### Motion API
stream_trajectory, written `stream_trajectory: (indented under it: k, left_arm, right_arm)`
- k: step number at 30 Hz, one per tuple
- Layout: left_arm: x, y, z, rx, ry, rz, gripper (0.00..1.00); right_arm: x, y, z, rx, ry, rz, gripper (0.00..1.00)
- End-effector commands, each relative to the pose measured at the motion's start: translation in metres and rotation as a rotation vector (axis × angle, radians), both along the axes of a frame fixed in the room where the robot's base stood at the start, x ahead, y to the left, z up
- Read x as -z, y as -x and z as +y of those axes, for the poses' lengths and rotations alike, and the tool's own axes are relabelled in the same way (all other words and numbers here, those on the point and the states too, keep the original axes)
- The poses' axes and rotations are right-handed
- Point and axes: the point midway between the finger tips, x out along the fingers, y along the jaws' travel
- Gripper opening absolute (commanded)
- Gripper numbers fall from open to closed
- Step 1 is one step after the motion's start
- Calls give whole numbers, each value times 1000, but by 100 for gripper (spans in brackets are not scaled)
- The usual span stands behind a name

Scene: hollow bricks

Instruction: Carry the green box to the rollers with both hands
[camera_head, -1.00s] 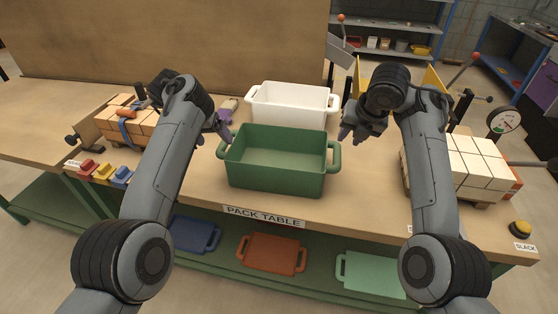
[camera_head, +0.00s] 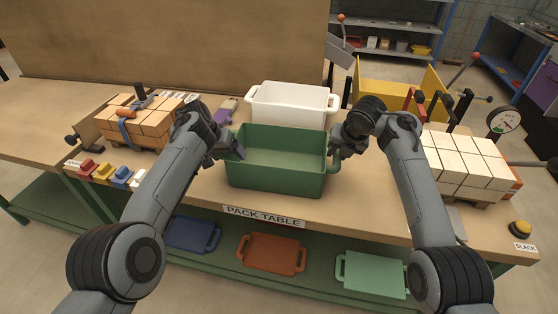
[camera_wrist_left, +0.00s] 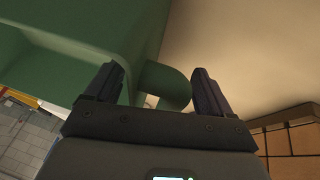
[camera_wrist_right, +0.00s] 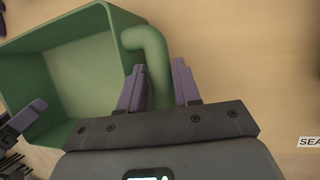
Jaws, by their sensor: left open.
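The green box (camera_head: 275,180) stands upright and empty near the front edge of the pack table. My left gripper (camera_head: 233,153) is at its left end, and my right gripper (camera_head: 335,156) is at its right end. In the left wrist view, the open left fingers (camera_wrist_left: 158,75) stand on either side of the box's handle (camera_wrist_left: 168,84), with gaps showing. In the right wrist view, the right fingers (camera_wrist_right: 158,68) are apart, with the other green handle (camera_wrist_right: 156,55) between them. I cannot make out the rollers.
A white box (camera_head: 292,104) stands close behind the green one. Bricks on a pallet (camera_head: 470,165) stand to the right, and orange bricks (camera_head: 150,125) to the left. Small coloured blocks (camera_head: 105,172) lie at the left front. Flat bins sit on the shelf below.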

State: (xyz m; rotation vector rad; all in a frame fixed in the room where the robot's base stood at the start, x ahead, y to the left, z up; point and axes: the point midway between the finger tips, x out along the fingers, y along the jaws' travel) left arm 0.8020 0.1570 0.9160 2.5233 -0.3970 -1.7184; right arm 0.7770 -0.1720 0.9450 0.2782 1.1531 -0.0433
Motion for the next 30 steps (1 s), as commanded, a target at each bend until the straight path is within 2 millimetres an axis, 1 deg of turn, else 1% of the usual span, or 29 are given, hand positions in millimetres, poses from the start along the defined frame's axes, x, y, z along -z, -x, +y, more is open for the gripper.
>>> stream_trajectory:
  k: [10,15,16,17,18,26,27,30]
  left_arm:
    - [1,0,0,1,0,0,83]
    - [1,0,0,1,0,0,57]
    - [1,0,0,1,0,0,52]
    - [1,0,0,1,0,0,47]
    - [1,0,0,1,0,0,41]
    - [1,0,0,1,0,0,2]
    - [1,0,0,2,-1,0,0]
    - [-1,-1,1,2,-2,-3,0]
  right_arm:
    - [1,0,0,0,1,0,32]
    - [1,0,0,0,1,0,6]
    - [1,0,0,0,1,0,2]
    - [1,0,0,0,1,0,0]
    - [1,0,0,0,1,0,0]
    - [0,0,0,1,0,0,0]
    - [0,0,-1,1,0,0,0]
    - [-1,-1,-1,1,0,-3,0]
